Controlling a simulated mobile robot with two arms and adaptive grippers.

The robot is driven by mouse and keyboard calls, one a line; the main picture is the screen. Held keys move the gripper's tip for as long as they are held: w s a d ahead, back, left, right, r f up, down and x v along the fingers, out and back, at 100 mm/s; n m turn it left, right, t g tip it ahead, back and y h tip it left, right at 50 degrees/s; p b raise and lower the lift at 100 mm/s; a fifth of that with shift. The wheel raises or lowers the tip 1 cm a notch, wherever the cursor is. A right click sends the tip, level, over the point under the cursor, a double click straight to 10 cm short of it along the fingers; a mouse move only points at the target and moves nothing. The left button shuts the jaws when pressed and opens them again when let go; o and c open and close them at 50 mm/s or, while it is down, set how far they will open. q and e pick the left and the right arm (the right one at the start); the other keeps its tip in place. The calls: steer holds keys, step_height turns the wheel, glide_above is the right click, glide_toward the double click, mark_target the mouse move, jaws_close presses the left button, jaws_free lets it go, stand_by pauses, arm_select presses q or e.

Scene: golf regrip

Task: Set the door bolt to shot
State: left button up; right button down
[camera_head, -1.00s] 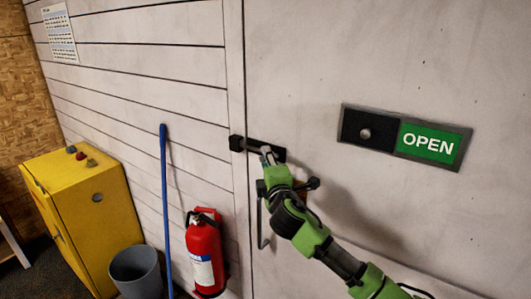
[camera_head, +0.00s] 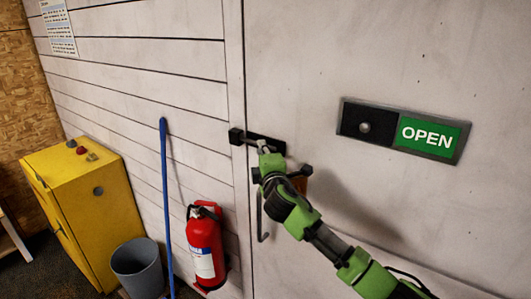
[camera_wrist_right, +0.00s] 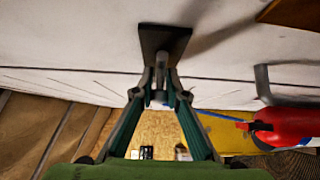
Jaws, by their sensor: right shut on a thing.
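The door bolt is a dark backplate (camera_head: 270,145) on the pale door, with a thin grey rod (camera_head: 251,141) reaching left toward a black keeper (camera_head: 236,136) on the frame side. Whether the rod's tip is inside the keeper is too small to tell. My right gripper (camera_head: 263,148) is at the bolt, shut on its knob. In the right wrist view the fingers (camera_wrist_right: 161,97) close on the grey bolt knob (camera_wrist_right: 161,62) in front of the dark backplate (camera_wrist_right: 168,40). My left gripper is not in view.
A sign reading OPEN (camera_head: 428,135) with a slider sits right of the bolt. A grey door handle (camera_head: 260,215) is below the bolt. A red extinguisher (camera_head: 205,250), blue pole (camera_head: 165,200), grey bin (camera_head: 138,268) and yellow cabinet (camera_head: 95,200) stand left.

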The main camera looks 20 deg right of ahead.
steer(key=w+a, duration=0.1)
steer(key=w+a+b, duration=0.1)
steer(key=w, duration=0.1)
steer(key=shift+a+r, duration=0.1)
steer(key=shift+a, duration=0.1)
steer(key=c, duration=2.4)
jaws_free()
steer(key=o, duration=0.4)
steer(key=shift+w+a, duration=0.1)
steer(key=shift+w, duration=0.05)
glide_toward(250, 142)
steer(key=s, duration=0.5)
steer(key=shift+a, duration=0.3)
